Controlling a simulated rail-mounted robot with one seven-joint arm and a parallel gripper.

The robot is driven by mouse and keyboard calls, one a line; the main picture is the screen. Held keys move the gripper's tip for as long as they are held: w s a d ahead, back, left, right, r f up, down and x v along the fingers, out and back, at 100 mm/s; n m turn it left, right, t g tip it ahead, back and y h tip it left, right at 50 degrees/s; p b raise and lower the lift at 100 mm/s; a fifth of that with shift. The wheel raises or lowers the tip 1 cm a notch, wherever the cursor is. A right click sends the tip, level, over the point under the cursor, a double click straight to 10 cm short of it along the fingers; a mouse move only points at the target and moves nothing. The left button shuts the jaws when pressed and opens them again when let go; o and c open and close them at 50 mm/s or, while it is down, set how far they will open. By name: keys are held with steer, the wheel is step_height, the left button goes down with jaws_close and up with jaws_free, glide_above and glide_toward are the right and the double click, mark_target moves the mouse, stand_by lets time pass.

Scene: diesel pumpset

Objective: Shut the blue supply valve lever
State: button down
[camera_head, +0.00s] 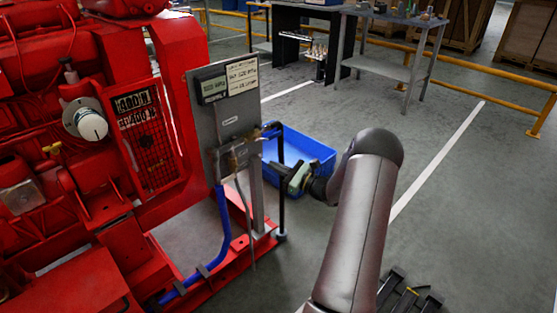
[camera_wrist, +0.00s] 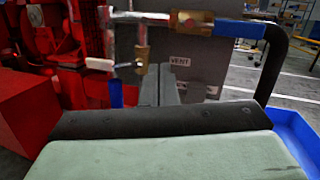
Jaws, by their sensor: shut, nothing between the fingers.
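The blue supply valve lever (camera_wrist: 236,29) is at the top of the wrist view. It extends right from a brass valve body (camera_wrist: 190,22), roughly level and in line with the pipe. In the head view the lever (camera_head: 271,129) is small, at the panel's right edge. My gripper (camera_wrist: 159,72) is shut and empty, its fingers together below and left of the lever, apart from it in the picture. In the head view my gripper (camera_head: 276,167) is beside the panel, below the lever. Any gap in depth to the panel is unclear.
A second brass valve (camera_wrist: 142,52) with a white handle (camera_wrist: 99,64) is left of my fingertips, near a VENT label (camera_wrist: 180,61). A black hose (camera_wrist: 274,62) curves down at right. The grey panel (camera_head: 206,125), red pumpset (camera_head: 175,70) and blue crate (camera_head: 318,152) are close by.

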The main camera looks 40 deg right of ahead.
steer(key=s+d+f+m+t+h+b, duration=0.1)
steer(key=d+f+m+h, duration=0.1)
steer(key=d, duration=0.2)
steer(key=s+d+f+m+t+h, duration=0.1)
steer(key=d+f+m+t+h, duration=0.15)
steer(key=d, duration=0.25)
steer(key=w+a+r+b, duration=0.1)
steer(key=w+r+b, duration=0.1)
steer(key=w+r, duration=0.4)
steer(key=w, duration=0.3)
steer(key=shift+w+a+r+g, duration=0.15)
steer(key=shift+w+a+g, duration=0.05)
steer(key=shift+g, duration=0.15)
